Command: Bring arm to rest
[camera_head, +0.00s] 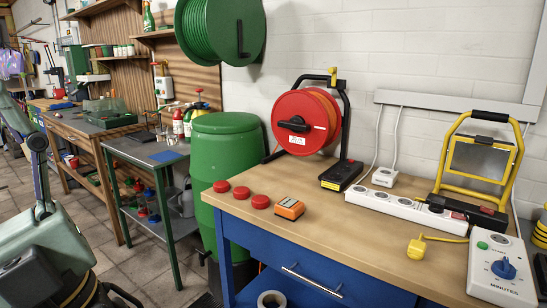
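The task names only my arm, and I cannot make out my arm or gripper for certain in the head view. A grey-green body with a dark jointed bar (45,245) fills the lower left edge; I cannot tell whether it is a machine of the place. Nothing that I can recognise as gripper fingers shows, so their state is hidden.
A wooden workbench (340,235) with blue drawers fills the right. On it stand a red cable reel (305,140), red discs (242,192), an orange meter (290,208), a power strip (400,205), a yellow work lamp (480,165) and a timer box (503,272). A green barrel (225,170) stands left of it.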

